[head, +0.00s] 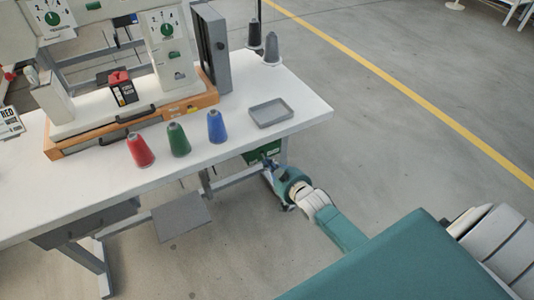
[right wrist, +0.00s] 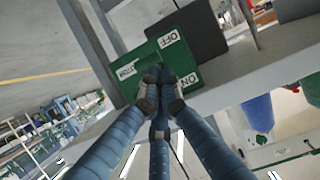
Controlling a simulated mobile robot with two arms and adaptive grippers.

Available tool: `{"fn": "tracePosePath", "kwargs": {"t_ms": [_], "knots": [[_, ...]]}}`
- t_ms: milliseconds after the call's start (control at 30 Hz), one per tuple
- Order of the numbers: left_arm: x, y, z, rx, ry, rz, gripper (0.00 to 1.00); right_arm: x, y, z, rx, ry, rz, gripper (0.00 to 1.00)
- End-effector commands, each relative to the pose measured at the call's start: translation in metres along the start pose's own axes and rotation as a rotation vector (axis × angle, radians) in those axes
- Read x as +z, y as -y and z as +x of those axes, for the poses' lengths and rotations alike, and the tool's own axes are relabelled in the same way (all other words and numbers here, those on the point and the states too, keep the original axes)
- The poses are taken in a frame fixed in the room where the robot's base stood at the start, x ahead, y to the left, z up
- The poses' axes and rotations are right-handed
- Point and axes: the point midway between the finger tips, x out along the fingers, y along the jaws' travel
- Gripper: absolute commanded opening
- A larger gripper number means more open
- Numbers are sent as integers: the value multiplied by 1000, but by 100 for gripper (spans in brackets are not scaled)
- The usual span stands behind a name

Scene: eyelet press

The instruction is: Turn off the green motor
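A green switch box (right wrist: 137,62) is fixed under the table edge. In the right wrist view it carries an OFF label (right wrist: 169,40), an ON label (right wrist: 190,79) and a third white label at its left. Part of the green box (head: 252,158) also shows in the head view, below the table's right part. My right gripper (right wrist: 159,88) has its blue fingers drawn together, tips in front of the box face between the labels. It reaches the box from the right in the head view (head: 268,161). The fingertips hide any switch behind them, and contact is unclear. My left gripper is out of view.
The white table (head: 225,155) holds red (head: 140,150), green (head: 178,140) and blue (head: 216,127) thread cones, a grey tray (head: 271,112) and a machine on an orange base (head: 200,100). Table legs and a pedal (head: 181,216) are below.

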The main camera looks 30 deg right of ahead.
Motion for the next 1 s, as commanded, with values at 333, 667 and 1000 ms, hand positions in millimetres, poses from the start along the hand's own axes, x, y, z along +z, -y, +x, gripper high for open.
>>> {"fn": "tracePosePath", "kwargs": {"t_ms": [333,667,1000], "knots": [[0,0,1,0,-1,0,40,10,0,2,0,3,1,0],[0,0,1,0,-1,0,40,12,1,2,0,7,1,0],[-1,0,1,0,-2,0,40,15,1,1,-1,10,1,0]]}}
